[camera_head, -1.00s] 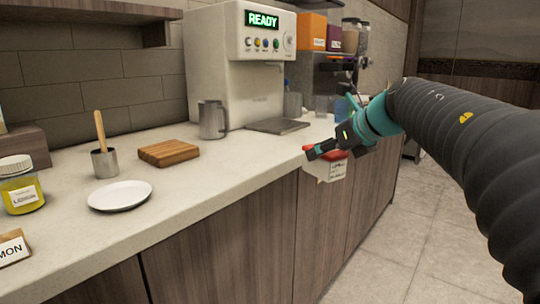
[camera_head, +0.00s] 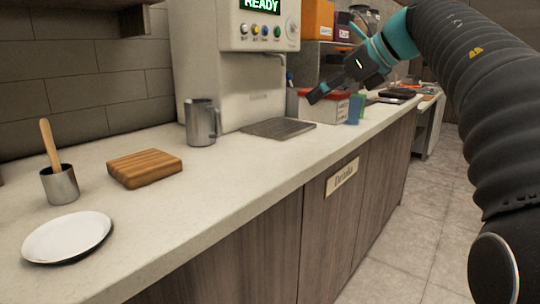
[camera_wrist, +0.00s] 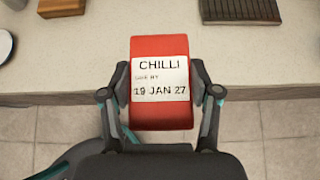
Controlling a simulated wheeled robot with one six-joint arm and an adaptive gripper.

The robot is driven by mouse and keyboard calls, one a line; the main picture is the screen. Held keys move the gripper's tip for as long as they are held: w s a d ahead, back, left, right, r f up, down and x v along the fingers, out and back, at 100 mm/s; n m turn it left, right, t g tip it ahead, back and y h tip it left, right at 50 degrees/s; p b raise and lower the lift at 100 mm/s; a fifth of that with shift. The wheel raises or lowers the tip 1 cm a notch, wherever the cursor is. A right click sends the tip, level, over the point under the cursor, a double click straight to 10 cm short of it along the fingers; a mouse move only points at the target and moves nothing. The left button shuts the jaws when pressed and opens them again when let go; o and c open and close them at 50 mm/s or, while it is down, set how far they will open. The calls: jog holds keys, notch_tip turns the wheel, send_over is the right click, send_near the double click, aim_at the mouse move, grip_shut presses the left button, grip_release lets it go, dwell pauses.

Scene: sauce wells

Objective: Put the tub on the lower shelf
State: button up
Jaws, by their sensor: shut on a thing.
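The tub (camera_wrist: 160,50) has a red lid with a white label reading CHILLI and 19 JAN 27. In the wrist view it sits between the two fingers of my gripper (camera_wrist: 160,97), which is shut on it. The tub is over the counter's front edge in that view. In the head view the gripper (camera_head: 322,93) is at the tub (camera_head: 328,110), whose red lid and pale labelled side show partly behind the fingers. A wall shelf (camera_head: 90,5) is cut off at the upper left. I cannot tell which shelf is the lower one.
The counter (camera_head: 225,170) holds a drinks machine (camera_head: 240,85), a steel jug (camera_head: 200,122), a drip tray (camera_head: 278,128), a wooden board (camera_head: 145,168), a white plate (camera_head: 68,237) and a steel cup (camera_head: 60,185). A blue-green block (camera_head: 356,109) stands near the tub. Floor at right is clear.

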aim_at(311, 115)
jog(key=shift+a+f+b, duration=0.6)
jog(key=shift+a+f, duration=2.05)
jog(key=shift+a, duration=0.15)
jog(key=shift+a+f+b, duration=0.6)
jog(key=shift+a+f, duration=2.05)
jog(key=shift+a, duration=0.15)
jog(key=o, duration=1.4)
jog(key=shift+f, duration=0.2)
jog(key=shift+o, duration=0.2)
jog(key=shift+r, duration=0.25)
jog(key=p+v, duration=0.1)
jog(key=v, duration=1.1)
jog(key=shift+w, duration=0.1)
